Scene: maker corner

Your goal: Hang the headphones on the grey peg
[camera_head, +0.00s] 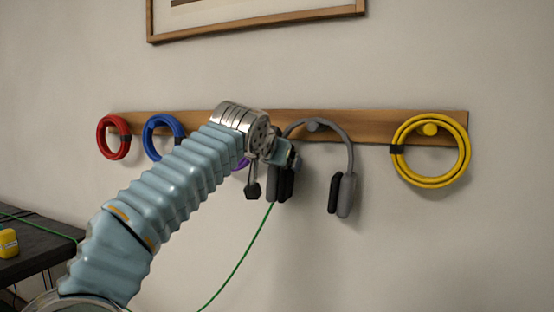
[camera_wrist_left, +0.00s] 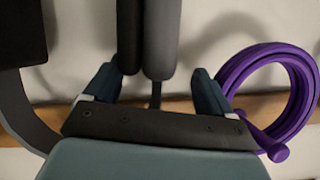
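The grey headphones (camera_head: 348,160) hang against the wall rail, with the headband arching over the grey peg (camera_head: 313,125). Both ear cups hang down below the rail. My left gripper (camera_wrist_left: 152,88) is at the left ear cup, its two teal fingers spread wide. In the left wrist view, that ear cup (camera_wrist_left: 160,40) shows between the fingers with a visible gap on each side. My wrist hides part of the headband's left side in the head view. My right gripper is in neither view.
The wooden rail (camera_head: 380,122) also carries red (camera_head: 101,140), blue (camera_head: 147,135) and yellow (camera_head: 398,165) cable coils. A purple coil (camera_wrist_left: 235,75) hangs close beside my left gripper. A green cable (camera_head: 243,258) runs below. A dark table (camera_head: 35,252) stands at left.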

